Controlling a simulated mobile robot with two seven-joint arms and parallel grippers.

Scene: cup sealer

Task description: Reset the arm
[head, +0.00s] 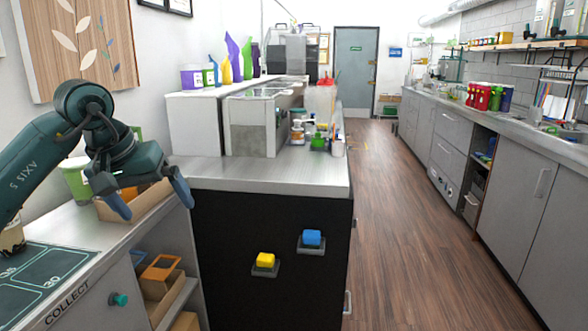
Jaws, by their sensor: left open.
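My left gripper (149,203) hangs at the end of my dark green arm at the left of the head view. Its two blue-grey fingertips are wide apart, so it is open, and nothing shows between them. It is above the left counter, close to a tan box (132,204) that stands behind it. My right gripper is not in view.
A green-and-white cup (75,180) stands behind my arm. The wooden floor (400,230) is clear.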

